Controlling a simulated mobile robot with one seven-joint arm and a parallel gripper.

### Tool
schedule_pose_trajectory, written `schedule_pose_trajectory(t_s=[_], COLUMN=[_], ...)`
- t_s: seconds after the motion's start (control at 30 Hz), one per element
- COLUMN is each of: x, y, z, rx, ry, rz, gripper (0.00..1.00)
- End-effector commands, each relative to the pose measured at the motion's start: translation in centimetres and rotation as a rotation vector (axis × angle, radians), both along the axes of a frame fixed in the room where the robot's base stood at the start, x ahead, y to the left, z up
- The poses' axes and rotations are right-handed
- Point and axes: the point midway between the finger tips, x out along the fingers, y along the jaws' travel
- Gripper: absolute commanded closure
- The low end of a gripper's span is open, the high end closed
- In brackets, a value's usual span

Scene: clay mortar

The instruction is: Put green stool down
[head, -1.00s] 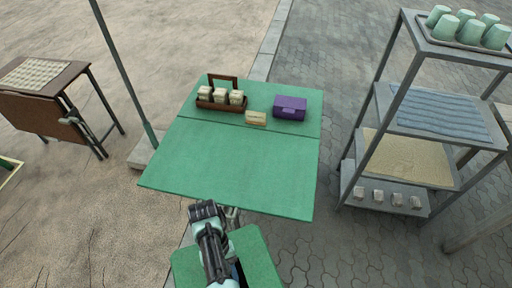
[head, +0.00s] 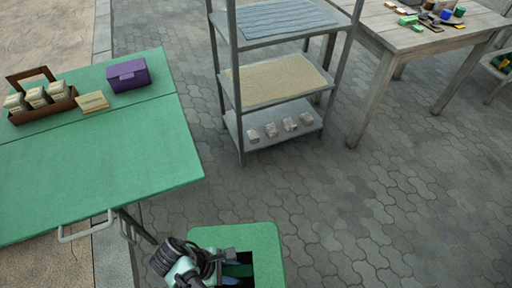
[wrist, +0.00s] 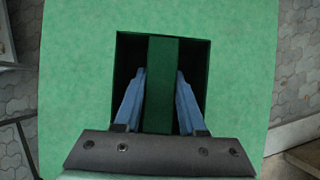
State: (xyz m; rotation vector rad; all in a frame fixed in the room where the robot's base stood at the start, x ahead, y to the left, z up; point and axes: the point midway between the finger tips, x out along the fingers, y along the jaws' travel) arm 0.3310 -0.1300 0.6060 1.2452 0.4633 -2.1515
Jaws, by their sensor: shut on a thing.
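The green stool (head: 262,238) is at the bottom of the head view, with a square opening in its top. My gripper (wrist: 161,100) reaches into that opening and is shut on a dark green bar across it, one blue finger on each side. The stool's top fills most of the wrist view (wrist: 85,60). The stool's legs are hidden, so I cannot tell whether it touches the ground.
A green folding table (head: 100,150) stands at left, bearing a purple box (head: 128,75), a card (head: 92,102) and a wooden caddy (head: 45,111). A grey shelf rack (head: 240,122) and a wooden table (head: 390,45) stand behind. Paving at right (head: 400,210) is clear.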

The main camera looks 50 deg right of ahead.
Motion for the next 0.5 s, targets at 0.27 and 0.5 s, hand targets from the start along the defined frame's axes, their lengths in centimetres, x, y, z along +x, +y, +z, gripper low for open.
schedule_pose_trajectory(t_s=[0.27, 0.5], x=[-2.4, -3.5], y=[-3.4, -4.8], z=[-5.7, -7.1], rx=[-0.004, -0.003], ry=[-0.002, -0.002], rz=[0.192, 0.289], gripper=[1.00, 1.00])
